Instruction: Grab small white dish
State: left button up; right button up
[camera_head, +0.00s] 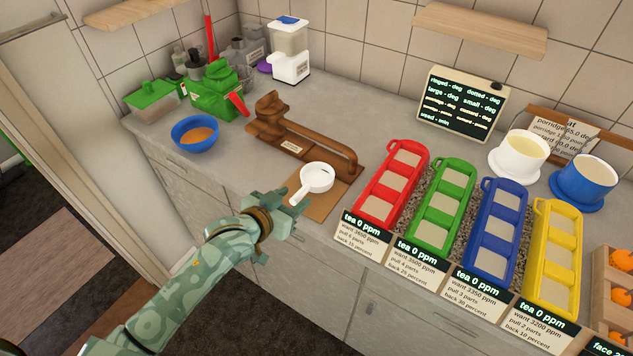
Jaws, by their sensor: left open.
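The small white dish (317,176) has a short handle that points down and left. It rests on a brown board (322,207) near the counter's front edge. My left gripper (290,203) is open, just left of and below the dish, close to its handle. I cannot tell whether the fingers touch the handle. My right gripper is out of view.
A brown wooden device (310,145) stands right behind the dish. Red (397,180), green (440,205), blue and yellow tea racks stand to the right. A blue bowl (195,134) sits at the left. Counter between bowl and board is clear.

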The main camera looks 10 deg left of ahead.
aim_at(296, 196)
pick_arm(q)
jog(key=x, duration=0.3)
jog(key=shift+w+d+f+b, duration=0.1)
jog(key=shift+w+f+b, duration=0.05)
jog(key=shift+b, duration=0.2)
grip_shut()
